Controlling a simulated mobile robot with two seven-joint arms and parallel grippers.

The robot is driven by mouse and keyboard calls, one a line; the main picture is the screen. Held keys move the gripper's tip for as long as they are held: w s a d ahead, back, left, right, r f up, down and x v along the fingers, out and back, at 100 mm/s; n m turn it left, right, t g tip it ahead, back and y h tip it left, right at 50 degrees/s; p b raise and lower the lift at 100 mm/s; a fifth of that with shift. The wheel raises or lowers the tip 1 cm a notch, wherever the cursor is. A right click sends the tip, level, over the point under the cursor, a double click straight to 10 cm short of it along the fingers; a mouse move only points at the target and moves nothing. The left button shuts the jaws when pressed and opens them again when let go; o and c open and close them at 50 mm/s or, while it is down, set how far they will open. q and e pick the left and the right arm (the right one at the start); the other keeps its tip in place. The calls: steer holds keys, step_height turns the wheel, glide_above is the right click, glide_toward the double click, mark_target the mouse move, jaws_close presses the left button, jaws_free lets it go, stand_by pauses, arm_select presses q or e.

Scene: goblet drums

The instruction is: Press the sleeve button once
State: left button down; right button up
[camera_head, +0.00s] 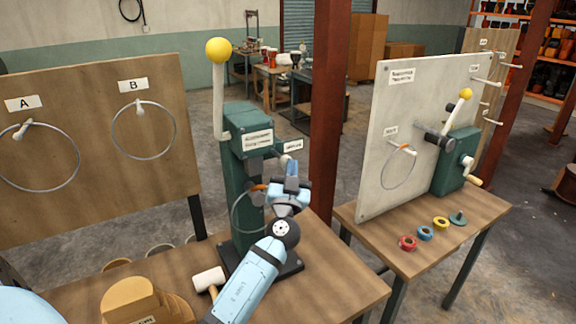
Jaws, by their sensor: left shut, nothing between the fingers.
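A green press-like machine (238,180) stands on the wooden table, with a white label on its front and a lever topped by a yellow ball (219,50). My left gripper (290,172) is shut and empty, just in front of the machine's right side. I cannot tell whether it touches the machine. A ring (234,213) hangs beside the machine, partly behind my gripper. My right gripper is not in view.
A white-headed mallet (209,279) and a tan wooden piece (140,301) lie at the table's front. A board marked A and B (95,110) holds two rings at left. A second table (440,232) at right carries a white panel (385,120) and several coloured pieces.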

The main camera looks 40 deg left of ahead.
arm_select(q)
steer(key=shift+s+d, duration=0.35)
steer(key=shift+d, duration=0.35)
steer(key=d, duration=0.1)
steer(key=s+d+b, duration=0.1)
steer(key=d, duration=0.1)
steer(key=s+d+b, duration=0.1)
steer(key=shift+d, duration=0.35)
steer(key=shift+f, duration=0.15)
stand_by(0.5)
